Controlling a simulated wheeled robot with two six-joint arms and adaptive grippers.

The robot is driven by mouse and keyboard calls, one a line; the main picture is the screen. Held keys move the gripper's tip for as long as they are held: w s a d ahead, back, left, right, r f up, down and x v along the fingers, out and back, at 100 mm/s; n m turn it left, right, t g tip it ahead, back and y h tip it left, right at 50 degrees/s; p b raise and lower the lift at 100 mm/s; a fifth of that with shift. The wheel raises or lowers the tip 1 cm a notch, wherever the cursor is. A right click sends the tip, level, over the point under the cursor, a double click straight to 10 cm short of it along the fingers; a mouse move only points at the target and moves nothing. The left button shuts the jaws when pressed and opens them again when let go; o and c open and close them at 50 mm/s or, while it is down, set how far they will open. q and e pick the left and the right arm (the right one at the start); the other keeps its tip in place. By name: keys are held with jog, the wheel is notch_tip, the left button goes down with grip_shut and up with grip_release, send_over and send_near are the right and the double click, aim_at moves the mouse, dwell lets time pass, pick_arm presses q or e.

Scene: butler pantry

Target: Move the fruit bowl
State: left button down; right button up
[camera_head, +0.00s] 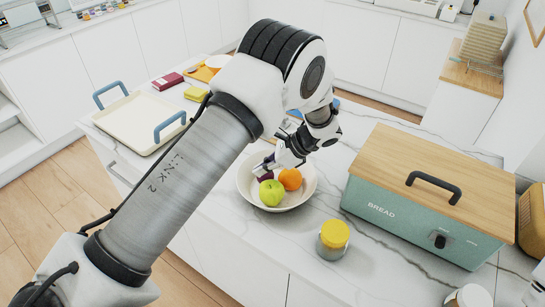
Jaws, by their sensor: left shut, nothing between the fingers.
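The fruit bowl (300,197) is a wide, off-white bowl on the marble counter, near the middle of the view. A green apple (272,193), an orange (290,179) and a dark purple fruit, partly hidden, lie in it. My left gripper (269,167) is shut and empty, with its fingers above the bowl's far side near the purple fruit. The gripper hides part of the bowl's far rim, and I cannot tell whether the fingers touch the fruit or bowl.
A green bread box (400,215) with a wooden lid stands close right of the bowl. A yellow-lidded jar (333,240) stands in front, to the right. A cream tray (140,120) with blue handles sits at the left. A red box (167,81) and yellow sponge-like block (196,93) lie behind.

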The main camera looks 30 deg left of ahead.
aim_at(244, 179)
pick_arm(q)
jog(key=x, duration=0.2)
jog(key=w+x, duration=0.1)
jog(key=x, duration=0.1)
jog(key=shift+a+f+p, duration=0.1)
jog(key=shift+f+p, duration=0.1)
jog(key=shift+p, duration=0.2)
jog(key=shift+s, duration=0.4)
jog(key=shift+w+a, duration=0.1)
jog(key=shift+s+a+f, duration=0.1)
jog(key=shift+s+a, duration=0.1)
jog(key=shift+a, duration=0.25)
jog(key=shift+s+a, duration=0.2)
jog(key=shift+a, duration=0.2)
jog(key=shift+s+a, duration=0.1)
jog(key=shift+a, duration=0.05)
pick_arm(e)
jog(key=shift+w+r, duration=0.25)
jog(key=shift+r, duration=0.2)
